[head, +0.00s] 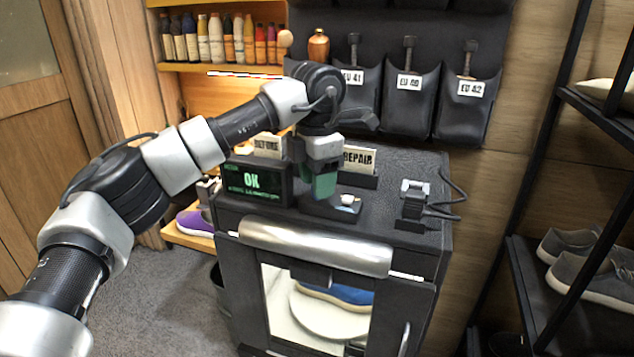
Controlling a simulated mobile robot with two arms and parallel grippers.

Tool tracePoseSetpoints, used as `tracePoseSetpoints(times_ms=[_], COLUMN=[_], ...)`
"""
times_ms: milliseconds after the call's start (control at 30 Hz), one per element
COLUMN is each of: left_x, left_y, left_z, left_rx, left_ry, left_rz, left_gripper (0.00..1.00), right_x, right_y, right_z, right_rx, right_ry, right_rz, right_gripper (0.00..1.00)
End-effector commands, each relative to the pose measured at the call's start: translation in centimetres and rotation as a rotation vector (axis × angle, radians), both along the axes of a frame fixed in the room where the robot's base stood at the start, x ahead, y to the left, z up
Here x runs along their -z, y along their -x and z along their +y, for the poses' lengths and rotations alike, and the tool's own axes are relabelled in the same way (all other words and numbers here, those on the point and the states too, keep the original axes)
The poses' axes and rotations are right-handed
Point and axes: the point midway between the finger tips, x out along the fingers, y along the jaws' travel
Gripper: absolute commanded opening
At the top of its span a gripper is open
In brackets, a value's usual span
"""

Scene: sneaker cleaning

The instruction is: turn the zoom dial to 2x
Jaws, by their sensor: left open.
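My left gripper (322,185) reaches in from the left and points down over the top of the black cabinet (392,185). It is open, with greenish pads low near the cabinet top. A small pale knob-like piece (348,200) sits on a dark base just right of the fingers; I cannot tell whether it is the zoom dial, and no 2x mark is readable. A black display (257,183) with green "OK" text stands left of the gripper. The gripper hides part of the cabinet top. My right gripper is not in view.
"REPAIR" (358,158) and partly covered "BEFORE" (268,145) signs stand behind the gripper. A small device (413,198) with a cable is at the right of the top. A blue shoe (338,294) is inside the cabinet on a round plate. Bottles (216,40) line a shelf.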

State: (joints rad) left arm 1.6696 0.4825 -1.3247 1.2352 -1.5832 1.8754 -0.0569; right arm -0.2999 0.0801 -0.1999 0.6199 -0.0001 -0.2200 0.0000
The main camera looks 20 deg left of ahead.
Motion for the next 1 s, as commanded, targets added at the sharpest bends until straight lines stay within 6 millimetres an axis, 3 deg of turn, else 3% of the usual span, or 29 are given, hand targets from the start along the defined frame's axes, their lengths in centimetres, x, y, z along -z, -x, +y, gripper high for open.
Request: tracePoseSetpoints(times_ms=[233, 500, 1000], left_x=[-4.6, -9.3, -10.1], left_y=[0.0, 0.0, 0.0], left_z=[-0.1, 0.0, 0.0], left_rx=[-0.001, 0.0, 0.0], left_ry=[0.002, -0.001, 0.001], left_rz=[-0.006, -0.004, -0.002], left_gripper=[0.48, 0.48, 0.48], right_x=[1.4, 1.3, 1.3], right_y=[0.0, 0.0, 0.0], right_z=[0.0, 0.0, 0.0], right_rx=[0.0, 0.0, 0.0], right_ry=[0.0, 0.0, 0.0], right_rz=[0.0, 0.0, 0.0], right_gripper=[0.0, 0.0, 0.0])
